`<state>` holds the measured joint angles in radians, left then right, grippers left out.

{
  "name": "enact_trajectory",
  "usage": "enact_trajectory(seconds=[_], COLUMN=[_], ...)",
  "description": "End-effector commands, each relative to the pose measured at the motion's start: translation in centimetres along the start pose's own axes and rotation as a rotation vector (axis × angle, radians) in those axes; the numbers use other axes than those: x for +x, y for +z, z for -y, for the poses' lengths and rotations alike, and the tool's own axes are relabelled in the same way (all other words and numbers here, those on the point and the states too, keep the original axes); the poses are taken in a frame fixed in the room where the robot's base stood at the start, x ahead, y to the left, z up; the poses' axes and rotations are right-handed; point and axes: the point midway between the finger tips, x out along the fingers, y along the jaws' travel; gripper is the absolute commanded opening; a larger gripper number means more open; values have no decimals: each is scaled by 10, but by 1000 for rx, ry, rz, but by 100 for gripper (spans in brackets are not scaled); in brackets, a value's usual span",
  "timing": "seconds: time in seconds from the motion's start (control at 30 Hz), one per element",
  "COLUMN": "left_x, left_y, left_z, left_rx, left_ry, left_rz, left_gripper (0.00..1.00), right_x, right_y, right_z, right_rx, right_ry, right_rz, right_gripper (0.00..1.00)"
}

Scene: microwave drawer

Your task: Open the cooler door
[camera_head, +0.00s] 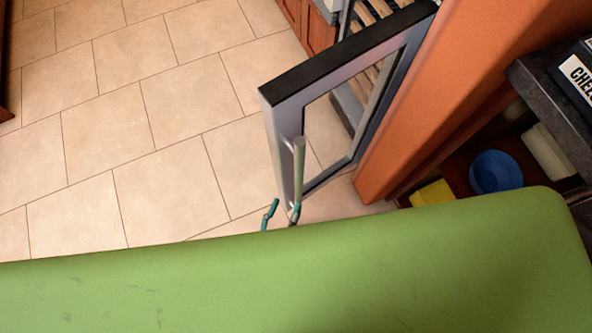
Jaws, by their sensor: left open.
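The cooler door (281,130) is a glass panel in a grey metal frame with a dark top edge. It stands swung out from the cooler (366,22), and wooden racks show inside. A vertical bar handle (299,165) is on the door's near side. The rest of this gripper is hidden behind the green surface. My right gripper is not in view.
A green surface (300,285) fills the near part of the view. An orange panel (440,90) stands right of the door. A blue bowl (495,172) and a yellow item (432,193) sit on a shelf at right. Tiled floor (130,120) at left is clear.

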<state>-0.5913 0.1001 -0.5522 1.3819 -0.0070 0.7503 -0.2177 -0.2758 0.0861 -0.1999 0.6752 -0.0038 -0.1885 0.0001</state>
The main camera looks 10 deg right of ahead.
Motion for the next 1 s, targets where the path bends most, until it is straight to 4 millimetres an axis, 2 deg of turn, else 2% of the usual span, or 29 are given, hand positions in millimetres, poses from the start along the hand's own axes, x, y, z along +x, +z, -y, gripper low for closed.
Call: enact_trajectory(seconds=[0.1,0.23,0.87,0.97,1.0], left_x=[-17,-26,-27,-28,-29], left_y=[0,0,1,13,25], left_z=[0,0,0,6,11], left_rx=[1,1,1,6,10], left_ry=[0,0,0,1,2], left_rz=[1,0,3,61,111], left_gripper=[56,56,56,56,56], right_x=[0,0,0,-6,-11], right_y=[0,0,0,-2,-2], right_z=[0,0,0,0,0], right_rx=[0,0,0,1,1], right_ry=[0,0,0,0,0], right_rz=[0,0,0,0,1], right_gripper=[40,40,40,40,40])
